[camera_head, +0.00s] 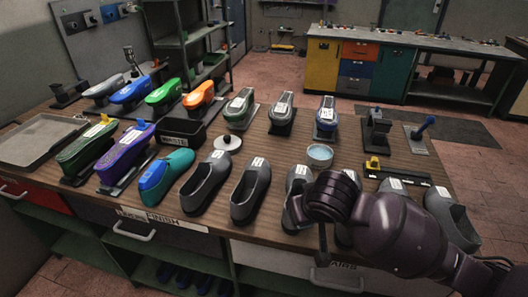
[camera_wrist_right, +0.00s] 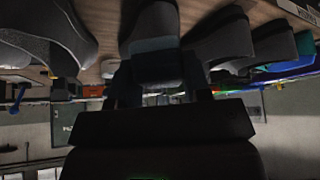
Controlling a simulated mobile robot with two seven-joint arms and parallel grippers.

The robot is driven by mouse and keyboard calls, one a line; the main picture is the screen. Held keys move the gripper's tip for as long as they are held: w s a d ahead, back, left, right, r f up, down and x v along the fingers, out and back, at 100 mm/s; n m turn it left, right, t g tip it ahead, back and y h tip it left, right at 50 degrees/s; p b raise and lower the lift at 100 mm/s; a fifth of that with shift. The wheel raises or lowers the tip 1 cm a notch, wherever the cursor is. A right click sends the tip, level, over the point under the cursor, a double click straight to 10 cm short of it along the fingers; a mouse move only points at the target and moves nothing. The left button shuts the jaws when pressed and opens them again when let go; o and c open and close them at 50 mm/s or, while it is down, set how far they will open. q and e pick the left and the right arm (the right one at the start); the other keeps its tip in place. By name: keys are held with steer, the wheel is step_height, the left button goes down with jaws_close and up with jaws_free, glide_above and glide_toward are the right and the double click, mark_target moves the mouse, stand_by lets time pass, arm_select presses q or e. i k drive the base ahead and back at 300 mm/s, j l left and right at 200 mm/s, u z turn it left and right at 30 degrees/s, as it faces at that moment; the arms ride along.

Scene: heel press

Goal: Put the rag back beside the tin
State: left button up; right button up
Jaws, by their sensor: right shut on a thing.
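A low round tin (camera_head: 320,155) with a pale blue top stands on the wooden bench, behind the row of dark shoes. My right gripper (camera_head: 322,258) is in front of the shoes near the bench's front edge; my wrist hides most of it in the head view. In the right wrist view the gripper (camera_wrist_right: 158,88) is shut on a grey-blue thing (camera_wrist_right: 155,68), dim and partly hidden. I cannot tell for sure whether this is the rag. No other rag can be made out on the bench. My left gripper is not in view.
Dark grey shoes (camera_head: 250,190) line the front of the bench (camera_head: 275,150), some behind my right arm. A white round lid-like disc (camera_head: 228,143) lies left of the tin. Coloured shoe forms stand behind.

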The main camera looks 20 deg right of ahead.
mark_target(268, 153)
steer(key=i+j+z, duration=0.3)
steer(key=j, duration=0.35)
steer(key=i+j+z, duration=0.15)
steer(key=i, duration=0.2)
